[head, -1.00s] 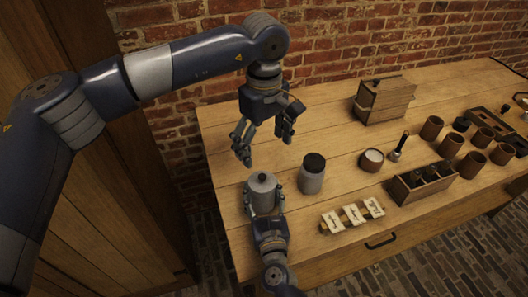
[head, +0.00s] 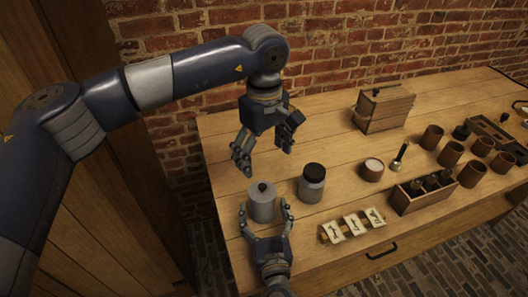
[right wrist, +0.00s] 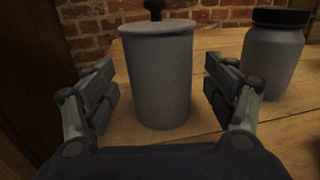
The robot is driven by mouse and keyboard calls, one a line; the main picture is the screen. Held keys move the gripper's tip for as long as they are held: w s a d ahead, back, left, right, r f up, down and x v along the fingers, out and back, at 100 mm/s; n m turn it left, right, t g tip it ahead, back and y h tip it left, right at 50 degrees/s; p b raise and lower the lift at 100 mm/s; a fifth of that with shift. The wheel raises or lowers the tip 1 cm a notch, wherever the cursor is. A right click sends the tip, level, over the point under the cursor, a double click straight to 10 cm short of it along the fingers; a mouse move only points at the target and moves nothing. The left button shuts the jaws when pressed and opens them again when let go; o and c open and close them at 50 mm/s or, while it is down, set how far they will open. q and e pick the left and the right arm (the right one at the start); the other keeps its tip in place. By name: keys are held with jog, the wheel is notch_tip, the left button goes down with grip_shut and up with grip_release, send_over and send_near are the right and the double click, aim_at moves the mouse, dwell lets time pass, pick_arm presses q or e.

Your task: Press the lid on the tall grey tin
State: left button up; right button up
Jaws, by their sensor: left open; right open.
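The tall grey tin (head: 262,206) stands upright on the table near its left end. Its grey lid with a dark knob (head: 262,187) sits on top; I cannot tell how tightly it is seated. In the right wrist view the tin (right wrist: 158,80) stands between and beyond the fingers, with the lid's rim (right wrist: 157,28) at its top. My right gripper (head: 265,213) is open and empty on the near side of the tin. It also shows open in the right wrist view (right wrist: 162,95). My left gripper (head: 265,159) is open and empty above and behind the tin, pointing down.
A grey jar with a black lid (head: 312,184) stands just right of the tin. Further right are a small cup (head: 372,170), a card rack (head: 352,225), a divided box (head: 423,192), a wooden case (head: 384,107) and several brown cups (head: 450,154). The table's back left is clear.

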jog(key=s, duration=0.3)
jog(key=s+d, duration=0.1)
jog(key=s, duration=0.5)
jog(key=shift+s+d, duration=0.1)
jog(key=shift+d, duration=0.15)
